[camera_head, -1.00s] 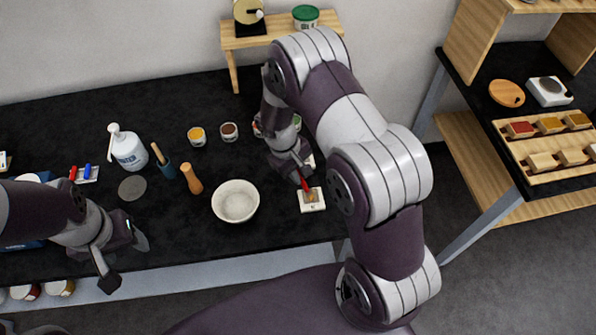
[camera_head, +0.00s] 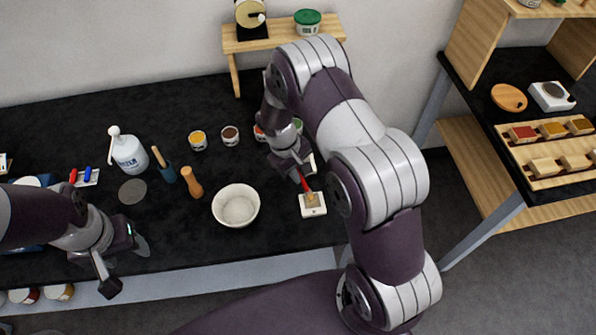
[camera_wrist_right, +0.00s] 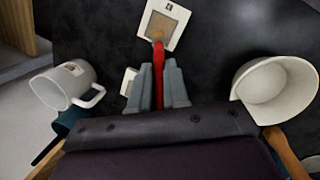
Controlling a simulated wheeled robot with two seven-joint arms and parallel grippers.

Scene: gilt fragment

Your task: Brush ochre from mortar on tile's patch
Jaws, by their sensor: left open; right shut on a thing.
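The white square tile (camera_head: 313,211) lies on the black counter, with a tan patch (camera_wrist_right: 166,24) on it. My right gripper (camera_head: 299,179) is shut on a red-handled brush (camera_head: 306,186), which slants down to the tile. In the right wrist view the brush (camera_wrist_right: 158,62) reaches the patch's near edge; I cannot tell whether its tip touches. A white bowl (camera_head: 236,206), seemingly the mortar, stands left of the tile. It also shows in the right wrist view (camera_wrist_right: 251,88), and no ochre is clear in it. My left gripper (camera_head: 125,266) is open and empty at the counter's front left.
Yellow (camera_head: 198,140) and brown (camera_head: 230,135) pots stand behind. A white mug (camera_wrist_right: 65,86) shows in the right wrist view. The counter between bowl and tile is clear.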

